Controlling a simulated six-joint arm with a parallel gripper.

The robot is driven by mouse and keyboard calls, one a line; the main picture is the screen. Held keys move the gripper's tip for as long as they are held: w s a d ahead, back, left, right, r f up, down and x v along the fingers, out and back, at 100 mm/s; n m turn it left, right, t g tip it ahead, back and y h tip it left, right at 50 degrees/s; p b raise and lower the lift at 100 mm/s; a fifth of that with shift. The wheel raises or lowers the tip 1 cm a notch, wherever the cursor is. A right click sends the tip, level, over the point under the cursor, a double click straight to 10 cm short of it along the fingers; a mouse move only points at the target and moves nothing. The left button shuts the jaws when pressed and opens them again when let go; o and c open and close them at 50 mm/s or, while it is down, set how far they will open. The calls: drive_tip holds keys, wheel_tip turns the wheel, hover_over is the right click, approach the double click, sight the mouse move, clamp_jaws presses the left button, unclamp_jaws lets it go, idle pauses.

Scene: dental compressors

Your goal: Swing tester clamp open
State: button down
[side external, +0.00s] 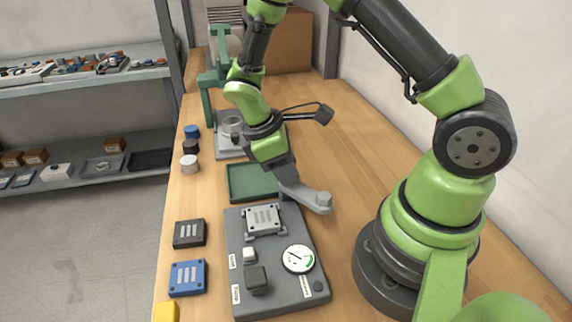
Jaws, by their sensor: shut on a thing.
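The tester (285,285) is a dark grey panel on the wooden bench, with a round white dial gauge (298,259), small square blocks and white labels. A light grey square part with slots (263,219) sits at its back left. The clamp (306,196) looks like a light grey bar with a rounded end, at the tester's back right corner, to the side of the square part and not over it. My gripper (285,178) points down and is shut on the clamp bar's far end. The fingertips are partly hidden, as is the clamp's pivot.
A green tray (252,181) lies just behind the tester. A black block (189,233) and a blue block (187,278) lie to its left. Several round caps (190,164) and a green press (208,100) stand farther back. Bench right of the clamp is clear.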

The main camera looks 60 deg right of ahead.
drive_tip(key=shift+n, duration=0.7)
drive_tip(key=shift+t, duration=0.3)
drive_tip(key=c, duration=0.8)
unclamp_jaws()
drive_tip(key=shift+o, duration=0.2)
drive_tip(key=v, duration=1)
drive_tip(key=shift+a, duration=0.2)
